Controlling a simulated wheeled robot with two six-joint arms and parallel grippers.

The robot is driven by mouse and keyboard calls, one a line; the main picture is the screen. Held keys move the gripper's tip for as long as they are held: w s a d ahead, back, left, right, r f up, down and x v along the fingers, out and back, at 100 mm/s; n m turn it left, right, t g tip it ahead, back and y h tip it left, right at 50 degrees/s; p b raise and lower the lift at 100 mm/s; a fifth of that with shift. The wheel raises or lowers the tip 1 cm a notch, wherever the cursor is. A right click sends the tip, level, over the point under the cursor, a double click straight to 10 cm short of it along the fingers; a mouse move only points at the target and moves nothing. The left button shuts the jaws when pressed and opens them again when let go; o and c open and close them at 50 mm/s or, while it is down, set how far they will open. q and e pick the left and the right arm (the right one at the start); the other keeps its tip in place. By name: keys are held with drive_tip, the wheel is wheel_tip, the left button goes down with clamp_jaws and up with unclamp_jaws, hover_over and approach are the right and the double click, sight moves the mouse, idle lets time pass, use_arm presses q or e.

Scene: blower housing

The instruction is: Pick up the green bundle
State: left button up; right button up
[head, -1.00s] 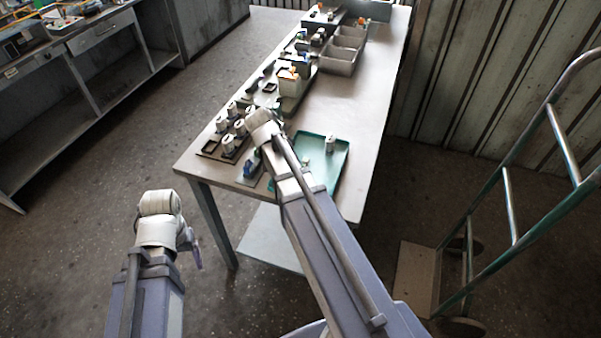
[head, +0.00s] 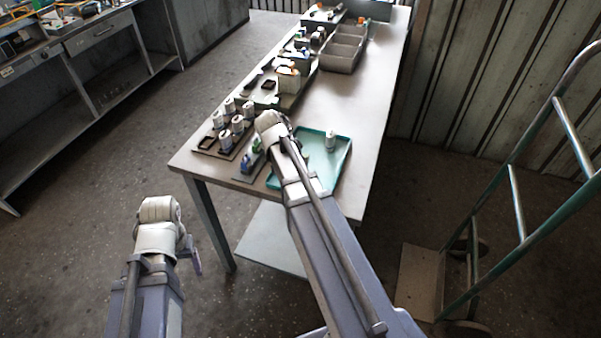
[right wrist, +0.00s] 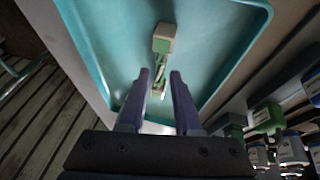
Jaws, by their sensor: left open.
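A small green bundle (head: 257,145) lies beside a blue one (head: 246,162) on a dark mat at the near left of the table. A green piece, likely the same bundle, shows at the right wrist view's lower right (right wrist: 267,117). My right gripper (right wrist: 160,73) is open and empty, pointing down over the teal tray; in the head view its fingers are hidden behind my arm. A pale block with green parts (right wrist: 164,40) stands in the tray beyond the fingertips. My left gripper (head: 196,262) is open, low and left of the table, mostly hidden by its wrist.
The teal tray (head: 343,165) is on the table's near end. White-capped cylinders (head: 228,125) stand left of the mat. Grey bins (head: 342,58) and other parts are farther back. A hand truck (head: 520,220) stands at the right. The table's right side is clear.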

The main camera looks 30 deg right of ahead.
drive_tip(key=shift+b+x, duration=0.55)
drive_tip(key=shift+x, duration=0.6)
use_arm(q)
drive_tip(key=shift+f, duration=0.95)
use_arm(e)
drive_tip(key=shift+r, duration=0.15)
clamp_jaws()
use_arm(q)
drive_tip(key=shift+r, duration=0.1)
use_arm(e)
drive_tip(key=shift+r, duration=0.1)
use_arm(q)
wheel_tip(320, 180, up, 10)
drive_tip(key=p, duration=1)
use_arm(e)
wheel_tip(320, 180, up, 10)
